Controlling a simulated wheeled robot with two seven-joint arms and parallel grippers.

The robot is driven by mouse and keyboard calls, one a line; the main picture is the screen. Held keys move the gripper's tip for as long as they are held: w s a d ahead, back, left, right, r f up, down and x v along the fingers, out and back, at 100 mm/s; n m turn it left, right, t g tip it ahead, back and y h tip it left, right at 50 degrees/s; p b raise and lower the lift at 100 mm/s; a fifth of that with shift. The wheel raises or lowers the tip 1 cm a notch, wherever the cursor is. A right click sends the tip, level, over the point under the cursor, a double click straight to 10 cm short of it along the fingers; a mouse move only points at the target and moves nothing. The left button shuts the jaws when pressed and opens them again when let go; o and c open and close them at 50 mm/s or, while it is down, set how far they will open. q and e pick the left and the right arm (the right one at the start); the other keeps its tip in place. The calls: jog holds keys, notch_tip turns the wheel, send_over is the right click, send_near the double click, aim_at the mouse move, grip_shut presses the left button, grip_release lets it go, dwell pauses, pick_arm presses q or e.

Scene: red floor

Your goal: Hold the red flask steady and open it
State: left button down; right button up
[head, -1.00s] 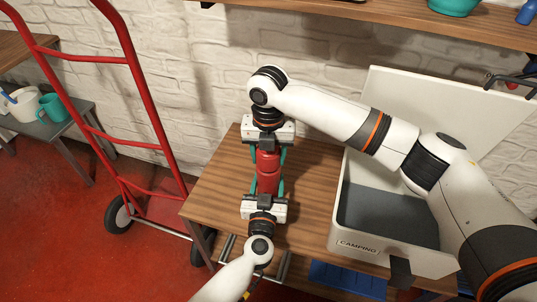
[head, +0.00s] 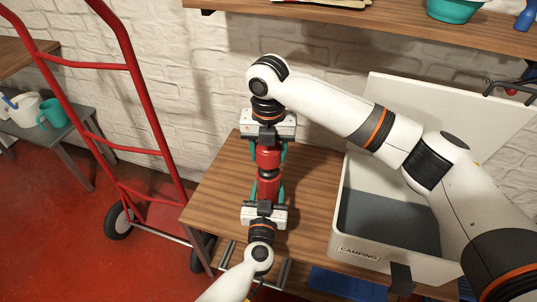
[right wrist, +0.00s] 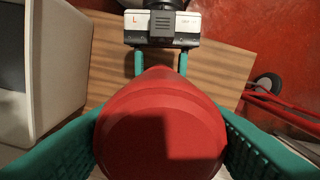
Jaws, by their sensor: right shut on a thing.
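The red flask (head: 268,188) is held above the wooden table between my two grippers, lined up between them in the head view. My left gripper (head: 266,202) is shut on its near end, with teal fingers on both sides. My right gripper (head: 269,148) is shut on the far red part, the lid (head: 268,156). A dark band shows between the two red parts; I cannot tell whether they still touch. In the right wrist view the round red end (right wrist: 160,135) fills the space between the teal fingers, and the left gripper's fingers run behind it.
An open white camping case (head: 357,253) with a grey inside stands on the table (head: 222,190) at right, under my right arm. A red hand truck (head: 150,152) stands at left. A wall shelf (head: 370,18) runs above. A side bench (head: 72,140) holds cups.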

notch_tip(320, 180, up, 2)
jog(key=shift+r, duration=0.15)
pick_arm(q)
jog(key=shift+c, duration=2.2)
grip_release()
pick_arm(e)
notch_tip(320, 180, up, 2)
jog(key=shift+p, duration=1)
pick_arm(q)
jog(key=s+a, duration=0.1)
jog(key=s, duration=1.1)
jog(key=shift+a, duration=0.15)
